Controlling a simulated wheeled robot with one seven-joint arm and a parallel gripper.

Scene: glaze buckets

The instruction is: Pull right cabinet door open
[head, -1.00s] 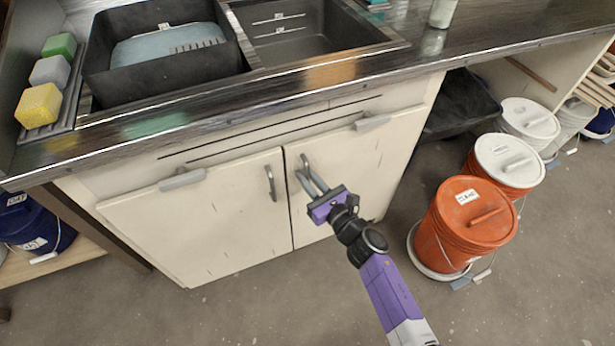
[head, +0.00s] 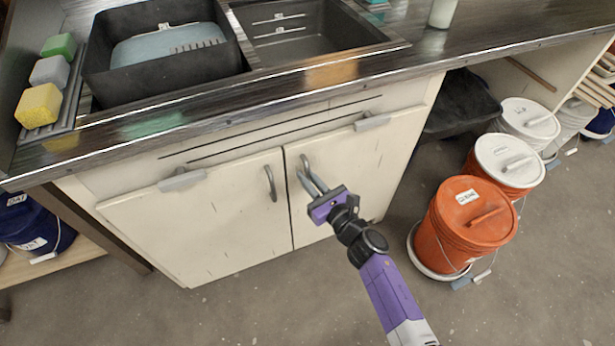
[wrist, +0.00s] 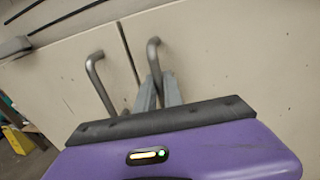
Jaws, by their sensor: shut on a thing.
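The right cabinet door (head: 352,160) is a cream panel under the sink counter. It looks closed, level with the left door (head: 205,220). Its grey bar handle (head: 305,163) is near the seam between the doors. My gripper (head: 312,182) is at this handle, with its fingers shut on it. In the wrist view, the fingers (wrist: 160,92) meet the lower part of the right door's handle (wrist: 153,55), and the left door's handle (wrist: 97,80) stands apart to the left. The fingers partly hide the lower end of the gripped handle.
Orange buckets (head: 465,225) and white-lidded buckets (head: 508,160) stand on the floor to the right of the cabinet. The dark counter (head: 300,85) overhangs the doors. Grey latches (head: 372,122) sit at the doors' top edges. The floor in front is clear.

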